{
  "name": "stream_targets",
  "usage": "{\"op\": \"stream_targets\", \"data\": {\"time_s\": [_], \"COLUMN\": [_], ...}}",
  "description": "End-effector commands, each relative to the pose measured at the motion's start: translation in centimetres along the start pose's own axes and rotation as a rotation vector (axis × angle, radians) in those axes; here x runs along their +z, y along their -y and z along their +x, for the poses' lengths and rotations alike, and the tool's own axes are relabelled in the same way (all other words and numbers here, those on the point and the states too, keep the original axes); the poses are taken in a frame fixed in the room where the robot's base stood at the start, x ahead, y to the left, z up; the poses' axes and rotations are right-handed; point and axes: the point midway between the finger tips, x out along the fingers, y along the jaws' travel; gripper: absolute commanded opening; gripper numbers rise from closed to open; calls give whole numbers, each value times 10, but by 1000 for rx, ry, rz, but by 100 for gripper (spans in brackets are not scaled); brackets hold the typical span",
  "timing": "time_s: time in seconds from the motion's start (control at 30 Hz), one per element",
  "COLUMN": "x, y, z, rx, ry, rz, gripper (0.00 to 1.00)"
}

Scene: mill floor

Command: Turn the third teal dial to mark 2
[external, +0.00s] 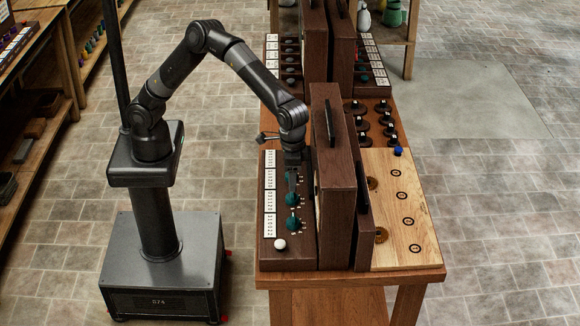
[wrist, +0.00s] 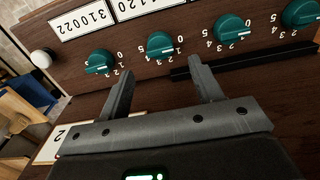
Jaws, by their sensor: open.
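A row of teal dials runs along a dark wooden panel (external: 285,258). In the wrist view, from the left, I see the first dial (wrist: 99,62), second dial (wrist: 160,45), third dial (wrist: 232,27) and another dial (wrist: 300,13) cut by the edge. Small white marks surround each dial; they appear upside down, and the third dial's setting is too small to read surely. In the external view my gripper (external: 292,186) points down over the panel and hides the farther dials.
A white knob (external: 280,244) sits at the panel's near end. White number plates (wrist: 84,20) line the panel beside the dials. A tall dark wooden divider (external: 335,200) stands close to the right of my gripper. Beyond it is a light board (external: 405,240).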

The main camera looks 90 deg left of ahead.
Motion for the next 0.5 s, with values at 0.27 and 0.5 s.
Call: {"op": "stream_targets", "data": {"time_s": [0.27, 0.5], "x": [0, 0], "y": [0, 0], "z": [51, 69], "rx": [-1, 0], "ry": [2, 0], "rz": [1, 0], "gripper": [59, 59]}}
